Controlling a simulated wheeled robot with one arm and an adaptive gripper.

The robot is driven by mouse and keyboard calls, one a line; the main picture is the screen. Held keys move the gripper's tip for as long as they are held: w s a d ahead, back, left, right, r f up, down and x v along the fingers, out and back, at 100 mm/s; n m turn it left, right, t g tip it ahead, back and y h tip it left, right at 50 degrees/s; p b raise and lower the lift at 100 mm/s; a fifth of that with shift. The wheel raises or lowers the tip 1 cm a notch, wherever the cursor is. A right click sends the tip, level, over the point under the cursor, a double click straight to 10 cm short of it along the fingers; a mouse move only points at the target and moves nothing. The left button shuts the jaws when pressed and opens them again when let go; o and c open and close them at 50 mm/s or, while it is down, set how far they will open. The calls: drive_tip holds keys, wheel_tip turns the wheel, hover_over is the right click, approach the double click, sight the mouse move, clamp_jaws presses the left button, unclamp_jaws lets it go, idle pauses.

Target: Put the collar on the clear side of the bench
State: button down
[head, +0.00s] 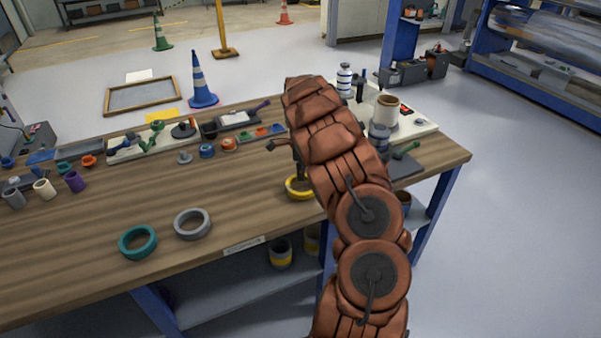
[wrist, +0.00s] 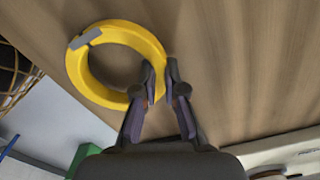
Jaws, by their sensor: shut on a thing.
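A yellow collar (head: 297,193), a thick ring with a grey patch on its rim, is at the bench's front edge, partly hidden by my arm in the head view. In the wrist view the same collar (wrist: 78,68) lies at the upper left. My gripper (wrist: 160,80) is shut on the collar's wall, one finger inside the ring and one outside. In the head view my gripper (head: 300,170) points down at the collar. I cannot tell whether the collar touches the wood. The bench (head: 70,235) has a brown wooden top.
A teal ring (head: 138,242) and a grey ring (head: 192,224) lie at the front left of the bench. Small parts and tools line the back, and a purple cup (head: 74,181) stands at the left. A white board (head: 425,127) with jars is at the right. Bare wood shows around the rings.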

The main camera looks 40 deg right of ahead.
drive_tip(key=shift+f, duration=0.35)
drive_tip(key=shift+f, duration=0.1)
drive_tip(key=c, duration=1.2)
unclamp_jaws()
drive_tip(key=shift+c, duration=0.2)
wheel_tip(320, 180, up, 12)
drive_tip(key=b, duration=0.3)
